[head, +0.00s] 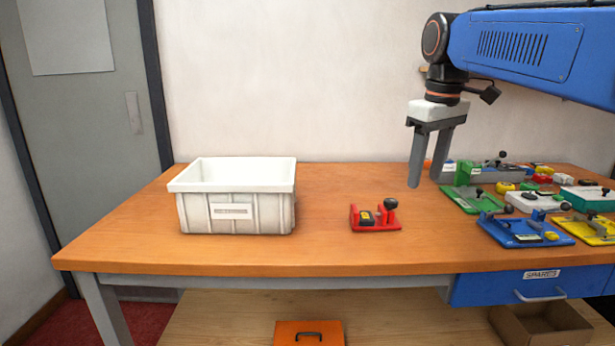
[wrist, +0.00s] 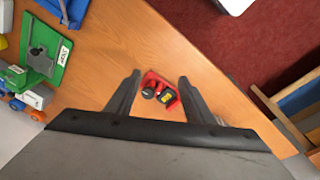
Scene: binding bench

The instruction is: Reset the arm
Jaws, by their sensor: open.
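My gripper (head: 428,172) hangs from the blue arm above the right half of the bench in the head view, pointing down. Its two grey fingers are apart with nothing between them. In the wrist view the fingers (wrist: 156,90) also stand apart, and the small red fixture (wrist: 160,91) shows beyond them on the bench top below. In the head view that red fixture (head: 375,218), with a black knob and a yellow-marked dark block, sits on the bench to the left of my gripper and lower down, apart from it.
A white bin (head: 235,209) stands on the left of the wooden bench (head: 330,250). Green (head: 470,200), blue (head: 524,230) and yellow (head: 590,228) fixtures crowd the right side. A blue drawer labelled SPARES (head: 535,286) is under the bench. Bench top around the red fixture is clear.

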